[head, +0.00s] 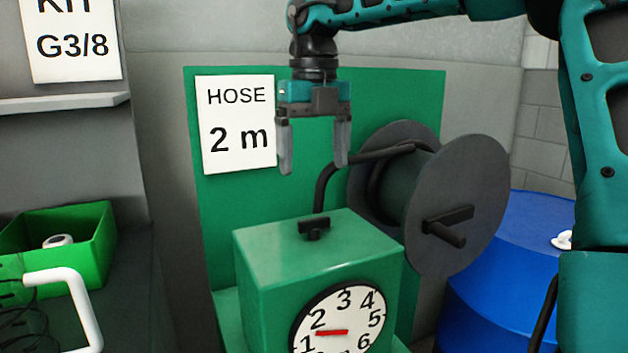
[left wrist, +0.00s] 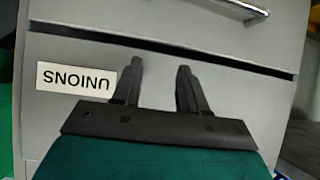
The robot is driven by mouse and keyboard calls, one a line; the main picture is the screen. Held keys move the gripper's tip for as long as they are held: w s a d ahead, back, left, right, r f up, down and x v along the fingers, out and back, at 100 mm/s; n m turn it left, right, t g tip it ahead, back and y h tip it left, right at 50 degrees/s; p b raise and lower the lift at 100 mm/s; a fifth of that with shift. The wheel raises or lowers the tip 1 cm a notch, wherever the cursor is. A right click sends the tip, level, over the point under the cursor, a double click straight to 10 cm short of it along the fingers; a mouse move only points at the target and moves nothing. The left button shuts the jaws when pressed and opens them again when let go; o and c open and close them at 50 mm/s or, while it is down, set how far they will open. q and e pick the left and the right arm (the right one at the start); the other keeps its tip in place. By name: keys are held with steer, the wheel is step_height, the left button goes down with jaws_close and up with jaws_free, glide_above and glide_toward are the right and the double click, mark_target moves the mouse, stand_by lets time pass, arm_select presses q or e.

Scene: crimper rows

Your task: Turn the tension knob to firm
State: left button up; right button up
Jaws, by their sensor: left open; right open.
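No knob labelled tension and no mark reading firm can be made out in either view. A small black T-shaped piece (head: 314,228) stands on top of a green box (head: 285,260); I cannot tell whether it is the tension knob. The box's front has a white dial (head: 345,318) with a red pointer, cut off at the bottom. My right gripper (head: 314,168) points down, open and empty, above the black piece and apart from it. My left gripper (left wrist: 160,66) is open and empty in the left wrist view, in front of a grey drawer front.
A hose reel (head: 470,190) with a black crank handle stands right of the box, a black hose running from it. A blue drum (head: 510,270) is behind. A green bin (head: 85,240) is at left. A UNIONS label (left wrist: 76,78) is on the drawer.

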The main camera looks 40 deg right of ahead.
steer(key=shift+r, duration=1.6)
